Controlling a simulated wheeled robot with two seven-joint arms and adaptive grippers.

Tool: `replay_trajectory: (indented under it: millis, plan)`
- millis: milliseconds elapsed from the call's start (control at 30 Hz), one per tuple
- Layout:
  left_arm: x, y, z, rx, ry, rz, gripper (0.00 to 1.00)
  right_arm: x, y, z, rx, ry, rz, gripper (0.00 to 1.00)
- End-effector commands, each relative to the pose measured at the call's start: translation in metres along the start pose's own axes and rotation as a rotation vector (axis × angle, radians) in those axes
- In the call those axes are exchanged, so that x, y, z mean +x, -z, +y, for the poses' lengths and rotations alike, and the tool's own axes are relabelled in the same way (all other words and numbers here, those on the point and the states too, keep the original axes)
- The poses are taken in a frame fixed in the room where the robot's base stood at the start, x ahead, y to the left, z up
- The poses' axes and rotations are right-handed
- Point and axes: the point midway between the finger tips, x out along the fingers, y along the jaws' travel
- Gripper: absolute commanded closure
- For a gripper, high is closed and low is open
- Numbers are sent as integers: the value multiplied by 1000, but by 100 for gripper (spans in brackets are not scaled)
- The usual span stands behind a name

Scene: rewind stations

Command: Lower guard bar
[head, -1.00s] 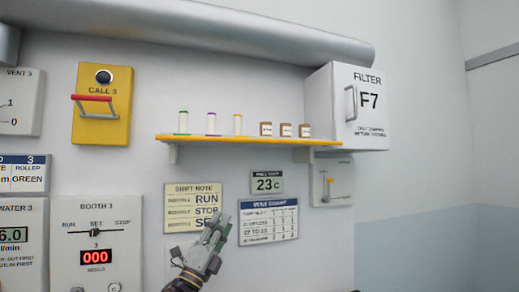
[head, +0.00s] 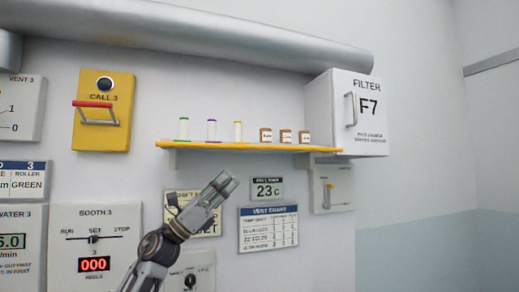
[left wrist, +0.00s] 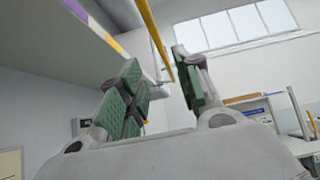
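A long yellow bar (head: 250,147), which I take for the guard bar, runs along the front edge of the wall shelf. In the left wrist view the yellow bar (left wrist: 158,45) shows apart from the shelf edge, in the gap between my fingers. My left gripper (head: 229,180) is just below the shelf, pointing up and right. It is open and empty; its green-padded fingers (left wrist: 155,65) stand apart in the left wrist view. Whether they touch the bar I cannot tell; they appear short of it. My right gripper is not in view.
Several spools (head: 211,130) and brown-labelled jars (head: 285,136) stand on the shelf. A filter box (head: 350,113) is at its right end. A yellow call box (head: 102,112) with a red-topped handle is at left. Signs and a booth panel (head: 96,245) cover the wall below.

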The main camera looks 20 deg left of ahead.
Motion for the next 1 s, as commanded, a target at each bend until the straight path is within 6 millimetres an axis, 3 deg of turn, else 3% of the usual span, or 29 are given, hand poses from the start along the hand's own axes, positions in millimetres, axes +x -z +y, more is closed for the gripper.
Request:
replay_trajectory:
  millis: [267,467,800,1000]
  plan:
    - [2,0,0,-2,-1,-1,66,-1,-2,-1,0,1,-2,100]
    - [12,-1,0,-2,-1,-2,66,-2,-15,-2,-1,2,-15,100]
    - [47,-1,0,-3,0,-2,66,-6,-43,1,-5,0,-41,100]
    - [69,-2,0,-4,0,-3,66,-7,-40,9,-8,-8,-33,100]
